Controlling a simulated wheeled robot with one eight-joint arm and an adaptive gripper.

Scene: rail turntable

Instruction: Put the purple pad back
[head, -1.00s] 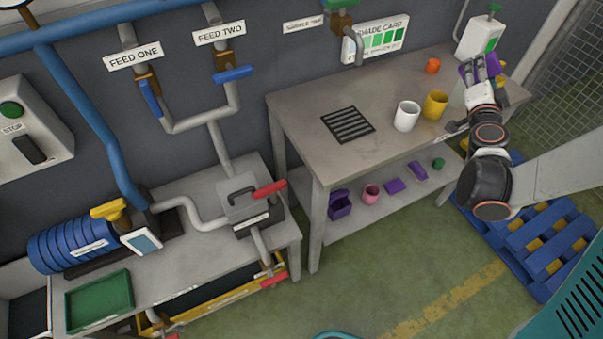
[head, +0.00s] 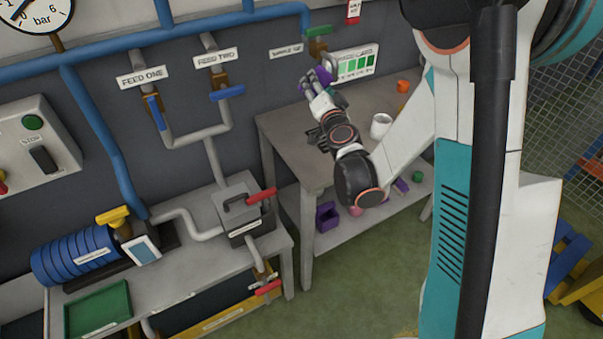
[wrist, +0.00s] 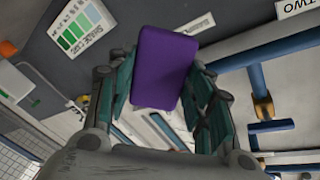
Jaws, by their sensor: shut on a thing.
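The purple pad (wrist: 163,65) is a flat block with rounded edges, held between the fingers of my gripper (wrist: 165,95) in the wrist view. In the head view the pad (head: 321,75) is small and partly covered by my gripper (head: 318,88), which holds it above the back left part of the grey workbench (head: 287,122), near the wall. The gripper is shut on the pad. A purple holder-like box (head: 327,216) stands on the bench's lower shelf, and more purple pieces (head: 401,186) lie there, partly hidden by my arm.
A white cup (head: 381,126) and an orange item (head: 403,86) stand on the bench right of my arm. The shade card (head: 356,63) and a green-handled tap (head: 318,32) are on the wall close to my gripper. Pipes and valves fill the left side.

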